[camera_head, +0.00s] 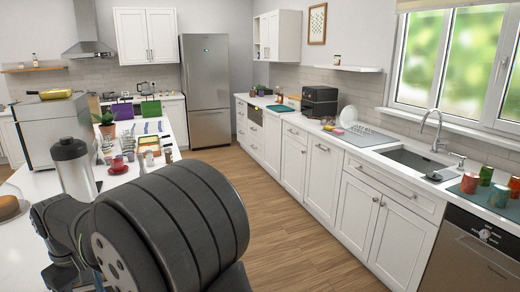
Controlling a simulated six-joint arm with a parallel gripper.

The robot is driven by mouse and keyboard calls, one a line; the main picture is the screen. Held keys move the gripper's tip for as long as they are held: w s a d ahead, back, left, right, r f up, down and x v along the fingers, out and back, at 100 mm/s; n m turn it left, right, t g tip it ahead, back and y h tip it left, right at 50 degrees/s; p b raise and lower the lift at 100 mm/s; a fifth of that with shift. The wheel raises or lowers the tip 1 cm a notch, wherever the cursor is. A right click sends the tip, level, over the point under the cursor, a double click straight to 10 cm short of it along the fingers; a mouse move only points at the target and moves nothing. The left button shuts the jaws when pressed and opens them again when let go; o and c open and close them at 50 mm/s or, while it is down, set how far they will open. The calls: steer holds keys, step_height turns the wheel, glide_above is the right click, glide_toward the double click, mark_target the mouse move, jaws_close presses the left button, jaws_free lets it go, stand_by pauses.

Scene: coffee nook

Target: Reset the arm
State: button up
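My arm fills the lower left of the head view, with its thick dark joint (185,215) closest to the camera. A smaller dark part of my arm (60,218) bends back to the left over the counter's near end. My gripper does not show in this view, so I cannot see its fingers or whether it holds anything. A steel flask with a dark top (75,165) stands just behind the arm and is partly covered by it.
The left counter (120,180) holds a silver machine (45,128), a red cup (117,164), a potted plant (106,124) and several small items. The wooden floor (285,225) is clear. Mugs (470,182) stand by the sink (415,160) on the right.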

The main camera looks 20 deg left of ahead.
step_height(320, 180, up, 10)
steer(key=r, duration=0.1)
step_height(320, 180, down, 18)
steer(key=shift+d+r, duration=0.1)
steer(key=shift+r+n, duration=0.15)
steer(key=shift+n, duration=0.65)
steer(key=n, duration=0.6)
steer(key=shift+n, duration=0.4)
steer(key=n, duration=0.4)
steer(key=shift+n, duration=2.2)
steer(key=shift+o, duration=0.4)
